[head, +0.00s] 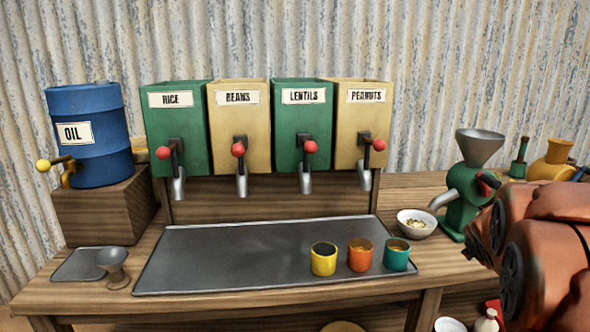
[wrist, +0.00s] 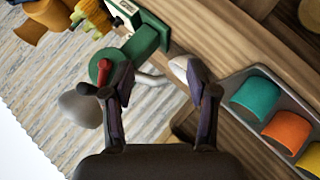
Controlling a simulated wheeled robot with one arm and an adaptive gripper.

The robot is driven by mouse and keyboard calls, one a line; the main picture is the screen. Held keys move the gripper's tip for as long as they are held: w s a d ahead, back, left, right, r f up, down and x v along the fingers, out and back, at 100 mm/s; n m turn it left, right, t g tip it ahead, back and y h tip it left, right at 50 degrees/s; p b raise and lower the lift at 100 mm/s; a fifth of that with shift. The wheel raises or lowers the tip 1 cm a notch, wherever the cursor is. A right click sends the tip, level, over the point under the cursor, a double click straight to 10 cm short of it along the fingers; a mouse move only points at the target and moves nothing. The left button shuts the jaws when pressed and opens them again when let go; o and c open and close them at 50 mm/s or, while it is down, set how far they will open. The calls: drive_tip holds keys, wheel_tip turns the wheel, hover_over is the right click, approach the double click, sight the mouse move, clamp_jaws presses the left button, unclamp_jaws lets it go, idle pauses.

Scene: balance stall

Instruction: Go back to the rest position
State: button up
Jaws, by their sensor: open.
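My gripper (wrist: 160,90) shows in the wrist view with its two dark fingers spread apart and nothing between them. Beyond the fingers are the green grinder (wrist: 147,42) and part of a white bowl (wrist: 178,68), partly hidden by the right finger. The grinder (head: 462,213) stands at the right of the counter, left of my arm. The bowl (head: 416,217) of pale food sits beside it, under its spout.
Yellow (head: 323,262), orange (head: 360,259) and teal (head: 396,258) cups stand at the right of a dark tray (head: 230,262). Behind are labelled dispensers (head: 238,135). The tray's left part is clear.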

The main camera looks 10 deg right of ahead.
drive_tip(key=s+a+f+m+g+y, duration=0.1)
drive_tip(key=s+a+f+g+y, duration=0.15)
drive_tip(key=s+a+f, duration=0.4)
drive_tip(key=s+a+f+m+g+y, duration=0.2)
drive_tip(key=s+a+f+g, duration=0.2)
drive_tip(key=s+a, duration=0.55)
drive_tip(key=s+a+f+g+y+p, duration=0.1)
drive_tip(key=s+a+g, duration=0.2)
drive_tip(key=s+a, duration=0.5)
drive_tip(key=s+a+f+g+y, duration=0.1)
drive_tip(key=s+a+g+y, duration=0.1)
drive_tip(key=s+a, duration=0.65)
drive_tip(key=s+p+v, duration=0.3)
drive_tip(key=p+v, duration=1.3)
drive_tip(key=v, duration=0.1)
drive_tip(key=shift+r+t, duration=0.45)
drive_tip(key=shift+r, duration=0.1)
drive_tip(key=shift+w, duration=0.1)
